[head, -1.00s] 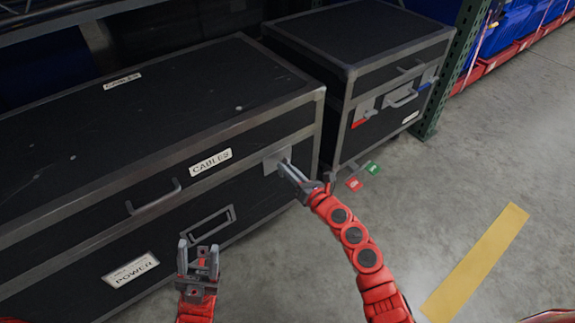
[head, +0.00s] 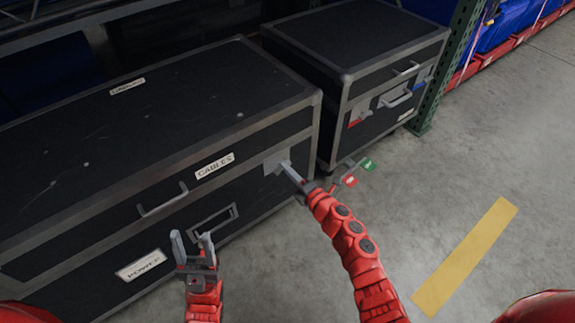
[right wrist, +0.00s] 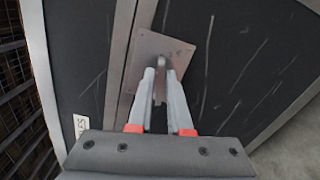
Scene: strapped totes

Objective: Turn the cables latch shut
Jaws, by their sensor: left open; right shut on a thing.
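The cables latch shows a grey metal plate (head: 276,160) near the right end of the front of the black case, right of the CABLES label (head: 214,166). It also shows in the right wrist view as a tilted plate (right wrist: 168,46) across the seam between lid and body. My right gripper (head: 285,167) is shut on the latch's small turning piece (right wrist: 160,68); its fingers mostly hide that piece, so its angle is unclear. My left gripper (head: 191,240) is open and empty in front of the case, left of the latch and near the POWER label (head: 141,265).
A second black case (head: 372,75) with a handle and red and blue parts stands behind right. Red and green tags (head: 368,165) show beside my right wrist. A green rack post (head: 440,75) is beyond. The floor at right is clear, with a yellow stripe (head: 465,257).

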